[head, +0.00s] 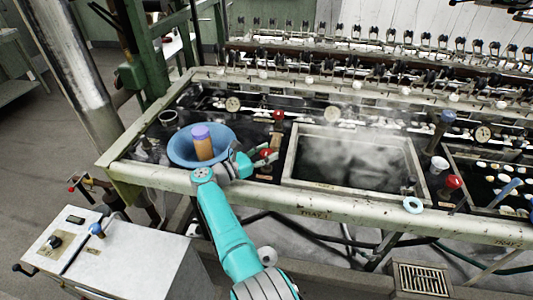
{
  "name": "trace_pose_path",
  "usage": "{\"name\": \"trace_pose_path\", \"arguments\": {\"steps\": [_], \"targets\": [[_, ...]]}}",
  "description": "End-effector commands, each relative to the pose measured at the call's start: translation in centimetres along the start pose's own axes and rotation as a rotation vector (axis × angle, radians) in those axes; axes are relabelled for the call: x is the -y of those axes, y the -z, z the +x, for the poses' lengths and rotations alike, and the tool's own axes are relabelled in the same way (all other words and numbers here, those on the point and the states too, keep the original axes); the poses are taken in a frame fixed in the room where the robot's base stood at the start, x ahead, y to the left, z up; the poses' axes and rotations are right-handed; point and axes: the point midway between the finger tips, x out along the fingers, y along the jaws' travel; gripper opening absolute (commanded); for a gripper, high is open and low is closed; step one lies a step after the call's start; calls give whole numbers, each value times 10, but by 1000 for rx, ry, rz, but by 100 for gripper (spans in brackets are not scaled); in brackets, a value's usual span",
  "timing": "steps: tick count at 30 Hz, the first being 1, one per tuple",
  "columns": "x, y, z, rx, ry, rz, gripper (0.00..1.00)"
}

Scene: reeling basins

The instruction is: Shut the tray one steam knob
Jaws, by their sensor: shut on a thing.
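A tray of dark water (345,188) with a pale rim stands in the middle of the bench, with steam rising from it. A label reading TRAY and a character I cannot surely read (313,213) is on the bench edge below it. A red knob (267,153) stands just left of this tray. My gripper (262,159) reaches in from the lower left and is shut on this red knob; its fingers partly hide the knob's lower part. Which way the knob is turned cannot be told.
A blue bowl (180,150) holding a brown cylinder with a purple top (202,143) sits close left of my gripper. Another red knob (278,115) is behind; a third (454,182) is right of the tray. A white cabinet (130,255) stands lower left.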

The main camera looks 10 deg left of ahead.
Motion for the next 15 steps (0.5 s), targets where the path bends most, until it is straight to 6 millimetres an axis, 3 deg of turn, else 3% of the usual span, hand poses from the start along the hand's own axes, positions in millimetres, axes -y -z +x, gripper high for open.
{"name": "trace_pose_path", "arguments": {"steps": [15], "targets": [[0,1,0,-1,40,0,10]]}}
